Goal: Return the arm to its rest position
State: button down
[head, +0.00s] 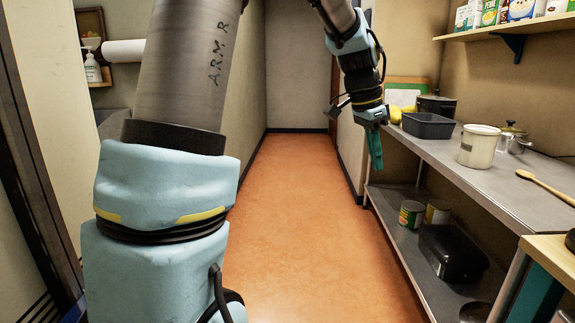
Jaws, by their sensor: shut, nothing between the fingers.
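My arm fills the left of the head view and comes back in from the top. My gripper (375,150) hangs from it, pointing down, with its teal fingers together and nothing between them. It shows in front of the left edge of the steel counter (490,185), over the orange floor. I cannot tell its exact distance from the counter edge.
The counter holds a dark grey bin (428,126), a white canister (477,147) and a wooden spoon (545,186). Two cans (411,213) and a black container (452,252) sit on the lower shelf. The floor (305,220) down the aisle is clear.

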jog(key=s+a+f+n+y, duration=0.1)
jog(key=s+a+f+n, duration=0.2)
jog(key=a, duration=0.6)
jog(key=s+a+f+n+y, duration=0.1)
jog(key=s+a+f+n, duration=0.2)
jog(key=a+f+n, duration=0.3)
jog(key=s+a+f+n+t+y, duration=0.1)
jog(key=s+a+f+n, duration=0.3)
jog(key=a, duration=0.8)
jog(key=shift+a+f+n, duration=0.25)
jog(key=shift+a+n, duration=0.05)
jog(key=shift+n, duration=0.6)
jog(key=c, duration=1.6)
grip_release()
